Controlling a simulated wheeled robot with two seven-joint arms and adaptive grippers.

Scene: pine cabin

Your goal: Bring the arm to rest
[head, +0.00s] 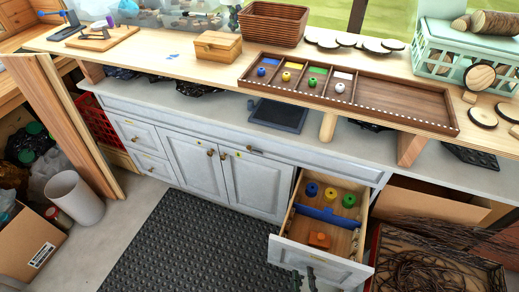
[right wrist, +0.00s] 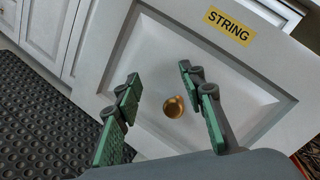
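My right gripper (head: 304,280) is at the bottom of the head view, in front of the open drawer (head: 345,275). In the right wrist view the right gripper (right wrist: 159,74) is open, its green-padded fingers wide apart and empty. The drawer's brass knob (right wrist: 174,106) shows between the fingers, touching neither; I cannot tell how far beyond them it is. The drawer front carries a yellow "STRING" label (right wrist: 229,26). In the drawer are a blue spool (head: 311,190), a yellow spool (head: 330,194), a green spool (head: 348,200) and an orange block (head: 319,240). My left gripper is not in view.
The worktop (head: 160,50) bears a compartment tray (head: 390,110), a wooden box (head: 218,46), a basket (head: 273,24) and a green crate (head: 440,65). A box of dark twigs (head: 430,265) stands right of the drawer. A black mat (head: 190,250) covers clear floor at left.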

